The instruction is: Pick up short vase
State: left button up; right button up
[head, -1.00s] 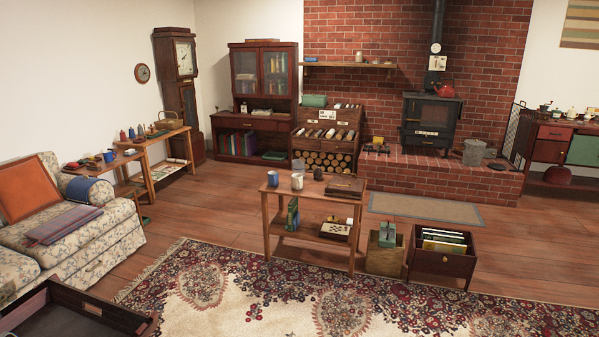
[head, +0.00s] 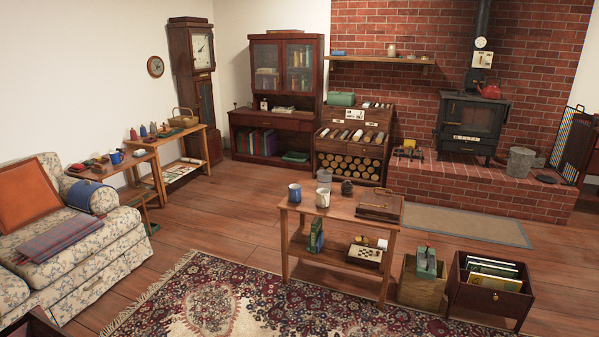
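I cannot make out for certain which thing is the short vase. Small vessels stand on the low wooden table (head: 300,240): a blue cup (head: 294,193), a pale cup (head: 322,198), a grey cylindrical vessel (head: 324,177) and a small dark rounded pot (head: 347,187). A small pale jar (head: 391,50) stands on the wall shelf (head: 375,60) on the brick wall. Neither of my grippers is in view.
A floral sofa (head: 95,262) is at the left and a patterned rug (head: 180,310) lies in front. A record crate (head: 480,301) and a smaller box (head: 420,292) stand right of the table. Bare wooden floor (head: 220,215) lies behind the rug.

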aim_at(324, 178)
jog(key=i, duration=1.8)
